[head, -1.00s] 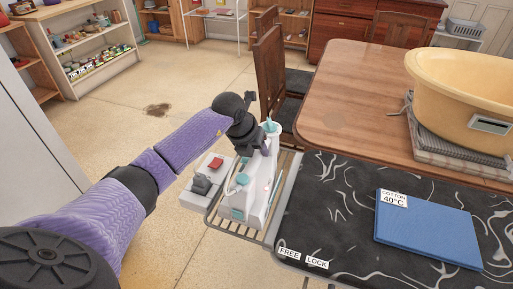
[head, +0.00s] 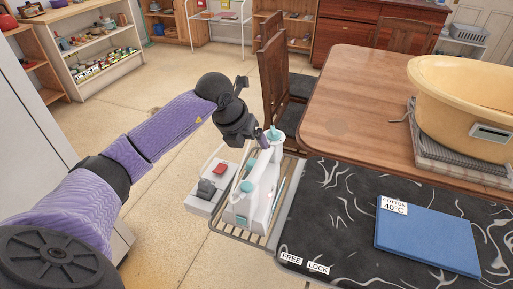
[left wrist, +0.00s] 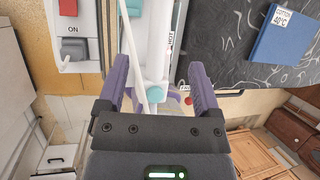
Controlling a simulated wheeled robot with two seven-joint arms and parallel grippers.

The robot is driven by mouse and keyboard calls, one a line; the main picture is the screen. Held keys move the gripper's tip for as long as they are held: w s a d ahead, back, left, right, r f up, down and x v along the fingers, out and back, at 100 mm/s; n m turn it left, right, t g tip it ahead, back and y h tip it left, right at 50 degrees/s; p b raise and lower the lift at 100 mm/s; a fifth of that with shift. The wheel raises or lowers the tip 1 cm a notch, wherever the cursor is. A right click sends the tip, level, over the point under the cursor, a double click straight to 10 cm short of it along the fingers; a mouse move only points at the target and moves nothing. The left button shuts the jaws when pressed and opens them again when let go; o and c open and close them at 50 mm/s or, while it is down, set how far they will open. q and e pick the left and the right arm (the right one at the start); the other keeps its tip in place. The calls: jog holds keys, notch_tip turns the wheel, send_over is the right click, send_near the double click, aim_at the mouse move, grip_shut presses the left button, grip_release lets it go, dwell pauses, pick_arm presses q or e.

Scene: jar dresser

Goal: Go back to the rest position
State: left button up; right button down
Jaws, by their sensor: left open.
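My left gripper (head: 262,138) is beside the top of a white and teal iron (head: 262,180), its arm coming in from the left. The iron stands on a wire rack (head: 237,240) at the end of the ironing board. In the left wrist view, the two purple fingers (left wrist: 160,85) are spread apart. The iron's white and teal body (left wrist: 150,40) and a thin pale cord or rod show beyond and between them. Nothing is visibly gripped. In the head view it is hard to tell whether the gripper touches the iron. My right gripper is not in view.
A grey box with a red switch (head: 219,168) sits left of the iron. A folded blue cloth (head: 428,238) lies on the dark patterned board (head: 330,215). A wooden table (head: 350,100) holds a yellow tub (head: 455,95). Open floor lies left of the chairs (head: 275,70).

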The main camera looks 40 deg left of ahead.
pick_arm(q)
jog(key=s+d+r+n+t+h, duration=0.1)
jog(key=d+r+t+h, duration=0.25)
jog(key=d, duration=0.35)
jog(key=d+r+n+t+h, duration=0.2)
jog(key=d+h, duration=0.3)
jog(key=d, duration=0.1)
jog(key=s+d+r+n+t+h, duration=0.1)
jog(key=d+r+t+h, duration=0.25)
jog(key=d, duration=0.35)
jog(key=s+a+f+n+t+y, duration=0.15)
jog(key=a+f+n+y, duration=0.3)
jog(key=n+y, duration=0.55)
jog(key=s+a+f+n+t+y, duration=0.15)
jog(key=a+f+n+y, duration=0.35)
jog(key=n, duration=0.8)
jog(key=s+d+f+n+g+h, duration=0.1)
jog(key=s+d+f+n+g, duration=0.1)
jog(key=s+f+g, duration=0.6)
jog(key=s+d+f+n+g+h, duration=0.15)
jog(key=s+f+g, duration=0.35)
jog(key=s, duration=0.6)
notch_tip(320, 180, down, 16)
jog(key=s+g, duration=0.2)
jog(key=s+a+f+g, duration=0.1)
jog(key=s+a+f, duration=0.1)
jog(key=s+f, duration=1)
jog(key=shift+s+a+y+b, duration=0.35)
jog(key=shift+s+y, duration=0.1)
jog(key=shift+s, duration=0.45)
